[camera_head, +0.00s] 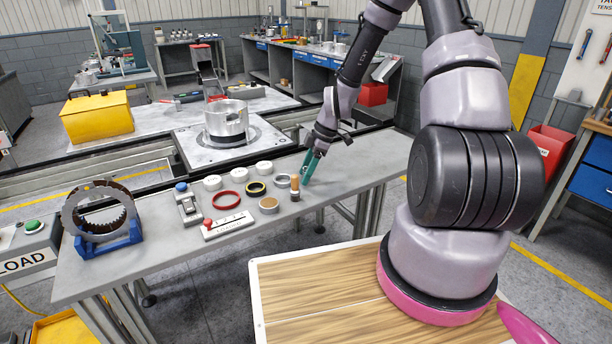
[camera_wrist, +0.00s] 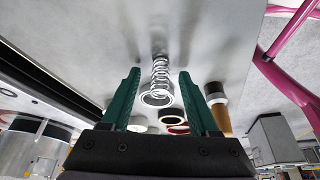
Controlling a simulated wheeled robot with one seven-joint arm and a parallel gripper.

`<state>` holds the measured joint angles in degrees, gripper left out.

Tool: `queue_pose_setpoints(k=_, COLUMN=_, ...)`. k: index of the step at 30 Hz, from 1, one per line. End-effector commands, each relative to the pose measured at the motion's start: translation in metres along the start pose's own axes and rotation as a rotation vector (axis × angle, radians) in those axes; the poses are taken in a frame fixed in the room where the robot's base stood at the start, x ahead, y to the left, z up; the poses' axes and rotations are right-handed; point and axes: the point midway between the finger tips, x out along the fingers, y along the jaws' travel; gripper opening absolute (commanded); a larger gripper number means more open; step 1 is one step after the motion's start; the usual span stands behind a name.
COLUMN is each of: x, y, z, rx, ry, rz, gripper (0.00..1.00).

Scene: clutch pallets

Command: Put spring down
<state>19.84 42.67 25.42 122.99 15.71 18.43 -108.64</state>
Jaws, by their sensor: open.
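The spring (camera_wrist: 161,82) is a bright metal coil. In the wrist view it shows between the two green fingers of my gripper (camera_wrist: 163,88), with visible gaps on both sides. A dark shadow lies on the grey surface beyond it. I cannot tell whether its end touches the bench. In the head view my gripper (camera_head: 310,168) points down, low over the right part of the grey workbench (camera_head: 352,165). It is open. The spring cannot be made out clearly there.
A tan-topped cylinder (camera_head: 294,187) stands close left of my gripper. Further left lie a metal ring (camera_head: 282,180), a black-yellow ring (camera_head: 256,188), a red ring (camera_head: 226,200) and white discs (camera_head: 264,167). A blue stand (camera_head: 108,240) is at the far left. The bench is clear to the right.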

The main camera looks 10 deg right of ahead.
Motion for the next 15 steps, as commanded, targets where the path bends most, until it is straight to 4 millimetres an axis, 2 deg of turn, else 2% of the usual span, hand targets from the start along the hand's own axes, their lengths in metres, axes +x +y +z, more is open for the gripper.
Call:
queue_pose_setpoints(k=5, x=0.0004, y=0.0001, z=0.0000, rx=0.000, ry=0.000, rz=0.001, gripper=0.61)
queue_pose_setpoints(k=6, x=0.0004, y=0.0001, z=0.0000, rx=0.000, ry=0.000, rz=0.001, gripper=0.57)
queue_pose_setpoints(k=10, x=0.0002, y=0.0001, z=0.0000, rx=0.000, ry=0.000, rz=0.000, gripper=0.07)
queue_pose_setpoints(k=11, x=0.0002, y=0.0001, z=0.0000, rx=0.000, ry=0.000, rz=0.000, gripper=0.00)
queue_pose_setpoints(k=15, x=0.0002, y=0.0000, z=-0.0001, rx=0.000, ry=0.000, rz=0.000, gripper=0.00)
